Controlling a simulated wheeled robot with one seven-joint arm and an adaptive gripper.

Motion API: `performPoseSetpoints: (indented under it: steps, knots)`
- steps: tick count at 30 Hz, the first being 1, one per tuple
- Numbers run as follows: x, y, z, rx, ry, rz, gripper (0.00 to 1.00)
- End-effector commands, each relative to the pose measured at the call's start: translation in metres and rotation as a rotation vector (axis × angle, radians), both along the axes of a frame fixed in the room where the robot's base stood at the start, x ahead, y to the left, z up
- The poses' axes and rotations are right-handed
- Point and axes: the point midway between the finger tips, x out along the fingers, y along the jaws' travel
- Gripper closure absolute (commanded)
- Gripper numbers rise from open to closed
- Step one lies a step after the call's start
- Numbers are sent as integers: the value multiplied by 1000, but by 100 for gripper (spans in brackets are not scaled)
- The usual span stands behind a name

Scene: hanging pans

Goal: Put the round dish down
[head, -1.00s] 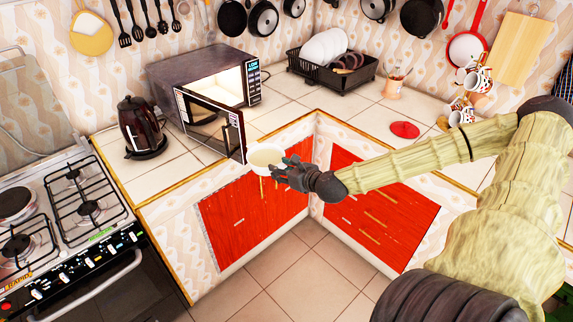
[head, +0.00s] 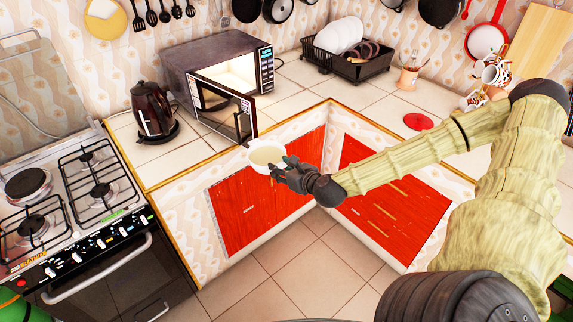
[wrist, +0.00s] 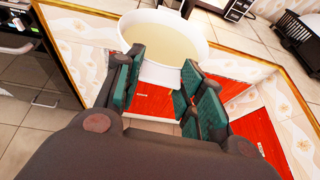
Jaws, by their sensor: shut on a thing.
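The round dish (head: 267,156) is a white bowl with a pale yellowish inside, held about level in the air in front of the counter corner. In the wrist view, the dish (wrist: 163,45) shows beyond and between the fingers. My gripper (head: 282,167) is shut on the near side of the dish. In the wrist view, the green-padded fingers of my gripper (wrist: 158,82) stand on both sides of its near part. The exact contact is partly hidden.
A microwave (head: 218,75) with its door (head: 222,107) open toward the counter's edge stands behind the dish. A dark kettle (head: 153,112) and a stove (head: 80,190) are at left. A dish rack (head: 346,62) stands at the back. Counter right of the microwave (head: 300,75) is clear.

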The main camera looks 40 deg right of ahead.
Motion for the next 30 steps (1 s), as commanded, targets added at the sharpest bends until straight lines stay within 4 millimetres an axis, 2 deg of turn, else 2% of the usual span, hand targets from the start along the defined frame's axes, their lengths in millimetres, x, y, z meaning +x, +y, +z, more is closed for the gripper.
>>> performPoseSetpoints:
  steps: [8, 22, 27, 30]
  knots:
    - [-6, 42, -13, 0, 2, 7, 95]
    - [-21, 150, -45, 3, 3, 1, 95]
    - [-24, 179, -53, 3, 1, -2, 95]
    - [-25, 188, -55, 2, 0, -4, 95]
